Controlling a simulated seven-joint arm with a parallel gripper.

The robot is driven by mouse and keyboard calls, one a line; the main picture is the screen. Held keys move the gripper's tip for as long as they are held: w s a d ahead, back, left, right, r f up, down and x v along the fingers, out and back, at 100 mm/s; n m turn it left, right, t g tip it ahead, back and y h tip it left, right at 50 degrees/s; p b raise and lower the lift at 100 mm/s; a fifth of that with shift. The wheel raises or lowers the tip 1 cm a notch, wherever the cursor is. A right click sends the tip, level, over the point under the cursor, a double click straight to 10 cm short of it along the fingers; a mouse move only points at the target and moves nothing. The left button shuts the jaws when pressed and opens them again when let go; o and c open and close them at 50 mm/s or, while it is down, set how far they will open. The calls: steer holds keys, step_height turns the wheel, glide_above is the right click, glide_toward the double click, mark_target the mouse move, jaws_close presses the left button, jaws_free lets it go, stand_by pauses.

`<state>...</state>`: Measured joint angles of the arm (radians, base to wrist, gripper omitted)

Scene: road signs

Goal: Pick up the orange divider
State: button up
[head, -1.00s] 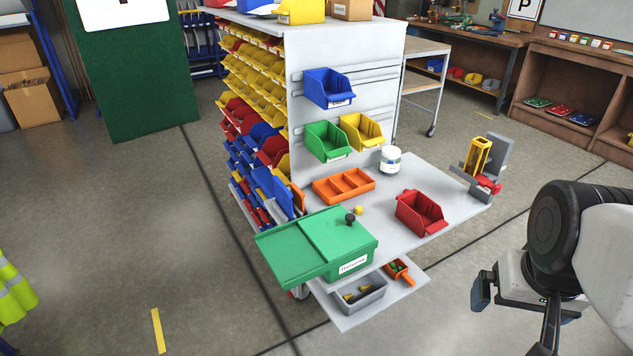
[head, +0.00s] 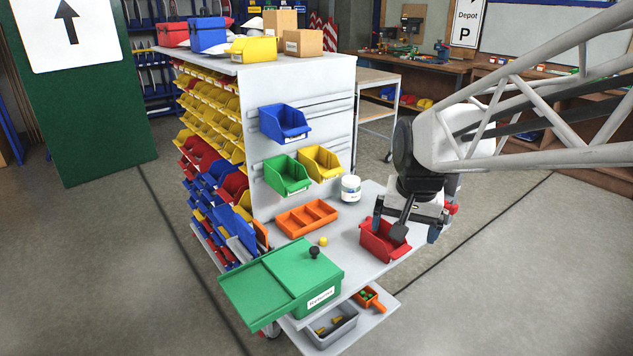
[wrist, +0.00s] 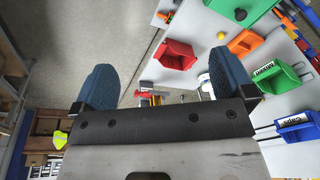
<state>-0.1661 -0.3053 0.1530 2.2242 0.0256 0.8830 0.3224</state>
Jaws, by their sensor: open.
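The orange divider (head: 306,217) is a shallow orange tray with compartments. It lies on the grey worktop, behind the green box, and it also shows in the wrist view (wrist: 245,42), right of my fingers. My gripper (head: 405,222) is open and empty, above and in front of the red bin, to the right of the divider and apart from it. In the wrist view my two blue finger pads (wrist: 155,85) stand wide apart with nothing between them in grasp.
A red bin (head: 378,243), a white jar (head: 350,188) and a small yellow piece (head: 323,241) stand near the divider. A green lidded box (head: 300,275) with a black knob is in front. Blue, green and yellow bins hang on the panel behind.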

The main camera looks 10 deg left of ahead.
steer(key=w+a+f, duration=0.3)
steer(key=w+a, duration=0.4)
steer(key=w, duration=0.3)
steer(key=m+g, duration=0.2)
steer(key=m, duration=0.5)
glide_above(259, 225)
steer(key=shift+h, duration=0.3)
step_height(259, 225, down, 18)
steer(key=shift+w, duration=0.1)
steer(key=shift+f, duration=1.25)
steer(key=shift+f, duration=2.65)
